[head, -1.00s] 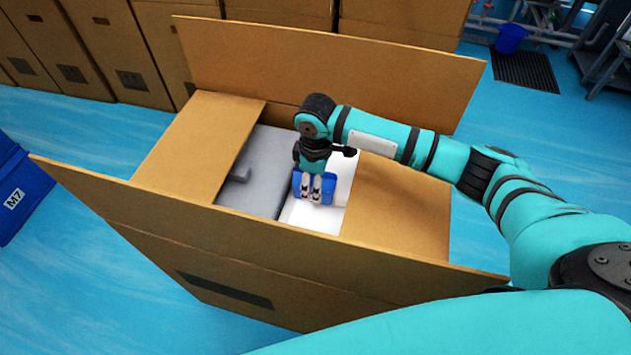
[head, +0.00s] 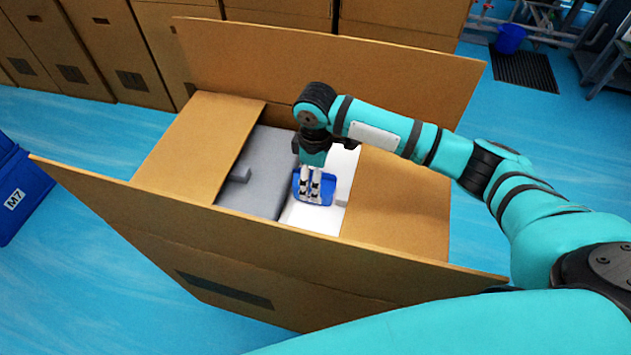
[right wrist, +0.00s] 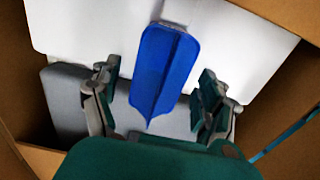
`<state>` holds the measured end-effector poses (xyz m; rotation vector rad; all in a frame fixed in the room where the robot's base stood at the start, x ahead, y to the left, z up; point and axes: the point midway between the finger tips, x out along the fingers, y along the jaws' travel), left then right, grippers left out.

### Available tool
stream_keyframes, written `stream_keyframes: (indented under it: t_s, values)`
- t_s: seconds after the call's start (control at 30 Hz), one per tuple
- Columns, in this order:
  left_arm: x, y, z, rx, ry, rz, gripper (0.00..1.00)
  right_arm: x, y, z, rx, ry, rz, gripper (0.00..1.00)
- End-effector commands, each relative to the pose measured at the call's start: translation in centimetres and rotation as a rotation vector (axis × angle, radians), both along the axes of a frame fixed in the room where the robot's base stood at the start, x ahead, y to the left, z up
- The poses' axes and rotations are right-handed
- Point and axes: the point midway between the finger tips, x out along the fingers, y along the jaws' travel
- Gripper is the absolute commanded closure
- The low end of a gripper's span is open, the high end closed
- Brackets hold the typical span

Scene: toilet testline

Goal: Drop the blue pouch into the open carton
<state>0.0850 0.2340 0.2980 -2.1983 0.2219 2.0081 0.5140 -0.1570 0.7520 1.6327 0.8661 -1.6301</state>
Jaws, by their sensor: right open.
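The open carton (head: 400,205) stands in the middle of the head view with its flaps spread. Inside it are a grey block-like item (head: 262,165) and a white surface (head: 312,218). My right gripper (head: 312,190) reaches down into the carton and is open. The blue pouch (head: 328,190) is below it, inside the carton opening. In the right wrist view the pouch (right wrist: 168,70) lies between the spread fingers (right wrist: 160,100), with gaps on both sides, over the white surface and the grey item. My left gripper is not in view.
Several closed brown cartons (head: 110,50) line the back. A blue bin marked M7 (head: 20,190) stands at the left edge. A blue bucket (head: 510,39) and a dark mat (head: 525,72) are at the back right. The carton's raised far flap (head: 330,65) stands behind my right arm.

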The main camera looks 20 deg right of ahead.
Motion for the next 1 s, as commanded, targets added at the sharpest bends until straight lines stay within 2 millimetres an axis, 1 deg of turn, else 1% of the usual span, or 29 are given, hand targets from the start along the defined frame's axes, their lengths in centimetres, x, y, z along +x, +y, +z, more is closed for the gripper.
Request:
stream_keyframes:
  t_s: [0.03, 0.2, 0.3, 0.4, 0.5, 0.6, 1.0]
  values:
    - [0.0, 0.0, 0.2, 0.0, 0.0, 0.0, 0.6, 0.1, 0.1, 1.4, 0.002, -0.004, 0.002, 0.22]
    - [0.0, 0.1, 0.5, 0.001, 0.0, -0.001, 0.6, 0.1, 0.0, 5.2, 0.002, -0.004, 0.001, 0.22]
    - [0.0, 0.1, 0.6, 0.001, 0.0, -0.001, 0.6, 0.1, 0.0, 7.0, 0.001, -0.002, 0.001, 0.22]
    - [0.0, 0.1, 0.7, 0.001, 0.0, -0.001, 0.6, 0.1, 0.0, 8.3, 0.002, -0.001, 0.001, 0.22]
    - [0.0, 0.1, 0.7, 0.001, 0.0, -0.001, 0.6, 0.0, 0.1, 9.1, 0.001, -0.001, 0.001, 0.22]
    - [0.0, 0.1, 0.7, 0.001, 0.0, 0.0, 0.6, 0.0, 0.0, 9.4, 0.001, 0.001, 0.001, 0.22]
    - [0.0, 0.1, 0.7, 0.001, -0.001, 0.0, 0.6, 0.0, 0.0, 9.5, 0.001, 0.001, 0.001, 0.22]
